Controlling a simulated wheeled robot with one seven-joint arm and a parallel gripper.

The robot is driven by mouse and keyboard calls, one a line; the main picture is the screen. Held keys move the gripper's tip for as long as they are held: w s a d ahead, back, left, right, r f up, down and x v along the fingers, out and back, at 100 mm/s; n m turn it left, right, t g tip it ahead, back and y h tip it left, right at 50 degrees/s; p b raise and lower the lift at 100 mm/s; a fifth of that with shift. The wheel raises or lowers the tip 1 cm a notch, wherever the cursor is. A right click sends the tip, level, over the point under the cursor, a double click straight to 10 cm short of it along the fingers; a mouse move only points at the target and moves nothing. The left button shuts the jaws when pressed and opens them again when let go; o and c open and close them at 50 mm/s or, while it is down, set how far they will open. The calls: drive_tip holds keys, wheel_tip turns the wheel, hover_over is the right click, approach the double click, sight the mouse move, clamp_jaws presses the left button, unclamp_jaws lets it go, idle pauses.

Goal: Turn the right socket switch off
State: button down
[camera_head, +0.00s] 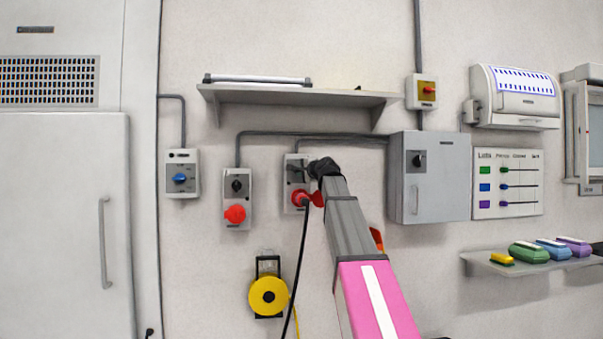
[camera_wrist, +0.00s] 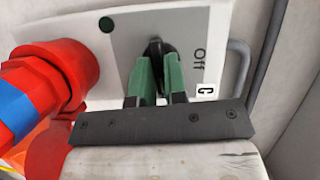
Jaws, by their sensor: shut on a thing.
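The right socket box (camera_head: 297,160) is on the wall in the head view, left of the grey cabinet. A red plug (camera_head: 301,198) with a black cable sits at its lower part; it also shows large in the wrist view (camera_wrist: 50,80). My gripper (camera_wrist: 158,62) has green fingers closed around the black switch knob (camera_wrist: 157,47) on the white panel (camera_wrist: 118,62). The word "Off" is printed to the right of the knob there, beside a "C" label. The knob is partly hidden by the fingers, so its exact angle is unclear. In the head view my arm covers part of the box.
The left socket box (camera_head: 237,199) with a red socket is close by. A shelf (camera_head: 300,95) overhangs above. The grey cabinet (camera_head: 430,178) stands to the right. A yellow cable reel (camera_head: 268,296) hangs below. The plug's cable (camera_head: 299,260) hangs down beside my arm.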

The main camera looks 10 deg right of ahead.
drive_tip(key=n+g+h, duration=0.1)
drive_tip(key=n, duration=0.2)
drive_tip(key=shift+r+n, duration=0.1)
drive_tip(key=shift+n, duration=0.2)
drive_tip(key=n+g+h, duration=0.1)
drive_tip(key=n, duration=0.2)
drive_tip(key=shift+a+r+h, duration=0.1)
drive_tip(key=shift+h, duration=0.3)
drive_tip(key=n+h, duration=0.2)
drive_tip(key=n, duration=0.1)
drive_tip(key=shift+a+n+g, duration=0.1)
drive_tip(key=shift+n+g, duration=0.2)
drive_tip(key=shift+g, duration=0.1)
drive_tip(key=shift+a+n+h, duration=0.1)
drive_tip(key=shift+n+h, duration=0.7)
drive_tip(key=shift+n, duration=0.3)
drive_tip(key=c, duration=1.2)
unclamp_jaws()
drive_tip(key=shift+o, duration=0.2)
drive_tip(key=v, duration=1.1)
